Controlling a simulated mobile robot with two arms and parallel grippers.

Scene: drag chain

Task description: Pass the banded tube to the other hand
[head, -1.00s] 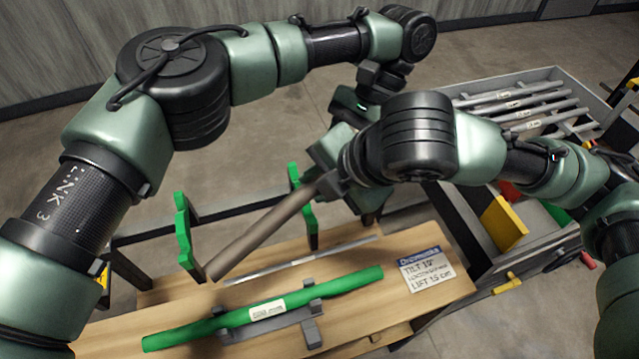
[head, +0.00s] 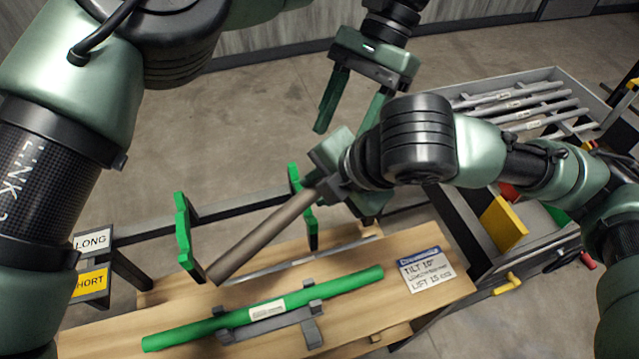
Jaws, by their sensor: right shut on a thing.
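A grey-brown tube (head: 263,238) slants from my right gripper (head: 325,188) down to the left. I cannot make out bands on it. My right gripper is shut on the tube's upper right end, and its fingers are partly hidden by my own wrist. The tube's lower end is near a green upright bracket (head: 186,236), above the bench. My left gripper (head: 350,112) is above and behind the right one, fingers pointing down, apart and empty. It does not touch the tube.
A green tube (head: 180,335) with a white label lies in a grey cradle (head: 310,330) on the wooden bench (head: 435,298). A lift and tilt card (head: 425,270) lies to its right. A grey bin (head: 556,74) of tubes stands at right. LONG (head: 91,241) and SHORT (head: 90,283) signs are at left.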

